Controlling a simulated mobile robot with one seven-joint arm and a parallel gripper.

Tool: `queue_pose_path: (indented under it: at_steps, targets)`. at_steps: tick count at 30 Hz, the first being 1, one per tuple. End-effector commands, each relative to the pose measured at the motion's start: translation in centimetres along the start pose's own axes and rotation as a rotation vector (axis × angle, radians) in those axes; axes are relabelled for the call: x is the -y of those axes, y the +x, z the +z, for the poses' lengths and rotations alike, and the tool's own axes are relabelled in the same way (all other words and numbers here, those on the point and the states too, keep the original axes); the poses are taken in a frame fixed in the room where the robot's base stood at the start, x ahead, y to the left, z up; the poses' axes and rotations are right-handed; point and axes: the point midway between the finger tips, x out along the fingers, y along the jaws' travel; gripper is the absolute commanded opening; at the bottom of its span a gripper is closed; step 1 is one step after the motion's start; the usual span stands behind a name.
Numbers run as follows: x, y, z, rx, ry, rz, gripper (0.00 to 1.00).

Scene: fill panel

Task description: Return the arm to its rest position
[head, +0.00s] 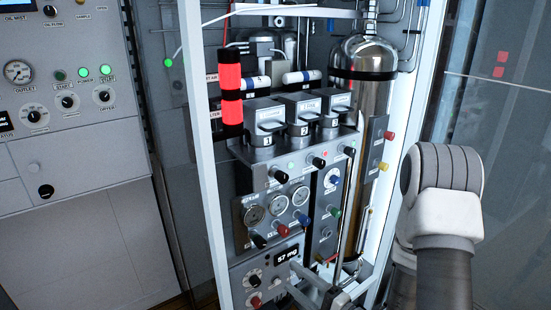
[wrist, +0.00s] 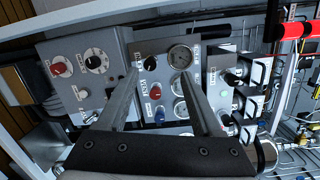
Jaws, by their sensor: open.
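My gripper (head: 308,276) is low in the head view, in front of the lower part of the fill panel (head: 240,205). It is partly cut off by the bottom edge. In the wrist view my gripper (wrist: 160,82) shows two grey fingers spread apart, with nothing between them. Panel gauges and knobs show behind and between the fingers, seen sideways. My arm (head: 440,205) rises at the right of the head view, with a white and grey joint. The link between that joint and the gripper is mostly out of view.
A white frame post (head: 205,150) stands left of the panel. Three grey valve blocks (head: 300,115) and a steel cylinder (head: 365,110) are above and behind. A grey control cabinet (head: 70,120) is at the left. Glass (head: 510,120) is at the right.

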Motion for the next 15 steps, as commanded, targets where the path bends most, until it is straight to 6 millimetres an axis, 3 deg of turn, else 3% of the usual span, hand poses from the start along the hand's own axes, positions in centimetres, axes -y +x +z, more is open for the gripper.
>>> queue_pose_path:
  at_steps: [3, 7, 15]
  targets:
    - [2.9, 0.9, 3.9, 0.181, 0.005, 0.017, 0.67]
    - [5.1, 0.7, 8.7, 0.385, 0.001, 0.091, 0.67]
    - [6.8, -2.9, 16.3, 0.704, -0.1, 0.36, 0.67]
